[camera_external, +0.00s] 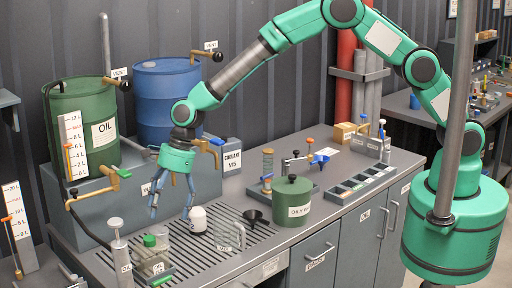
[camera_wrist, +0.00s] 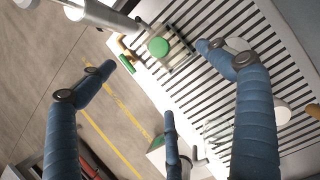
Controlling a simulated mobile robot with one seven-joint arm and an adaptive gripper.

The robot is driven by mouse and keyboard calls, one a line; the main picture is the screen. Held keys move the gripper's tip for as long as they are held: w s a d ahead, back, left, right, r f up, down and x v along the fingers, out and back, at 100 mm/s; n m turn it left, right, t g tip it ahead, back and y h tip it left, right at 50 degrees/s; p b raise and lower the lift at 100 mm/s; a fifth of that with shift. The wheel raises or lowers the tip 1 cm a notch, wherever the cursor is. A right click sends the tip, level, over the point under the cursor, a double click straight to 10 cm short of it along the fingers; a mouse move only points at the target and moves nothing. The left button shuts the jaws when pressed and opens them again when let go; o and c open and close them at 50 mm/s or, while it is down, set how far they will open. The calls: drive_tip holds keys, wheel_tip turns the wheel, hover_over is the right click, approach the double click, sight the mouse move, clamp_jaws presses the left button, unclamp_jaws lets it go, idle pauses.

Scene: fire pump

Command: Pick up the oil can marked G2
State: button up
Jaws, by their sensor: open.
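A small white can (camera_external: 197,220) with a dark mark, perhaps ending in 2, stands upright on the slatted grey bench top. The mark is too small to read in full. My gripper (camera_external: 172,208) has blue fingers that hang spread and empty, just left of and near this can in the external view. In the wrist view my gripper (camera_wrist: 158,80) is also open with nothing between its fingers. Two white shapes show there, one partly hidden behind a finger and one at the right; I cannot tell which is the can.
A green-capped jar (camera_external: 152,255) and a tall grey can (camera_external: 120,258) stand at the front left. A clear beaker (camera_external: 228,236), a black funnel (camera_external: 254,218) and a green drum (camera_external: 292,205) stand to the right. Large oil (camera_external: 85,125) and blue drums (camera_external: 165,100) stand behind.

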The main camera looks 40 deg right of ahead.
sight(158, 244)
drive_tip(key=shift+x, duration=4.2)
drive_tip(key=shift+a+f, duration=0.1)
drive_tip(key=shift+x, duration=2.45)
drive_tip(key=shift+s, duration=0.1)
drive_tip(key=c, duration=1.3)
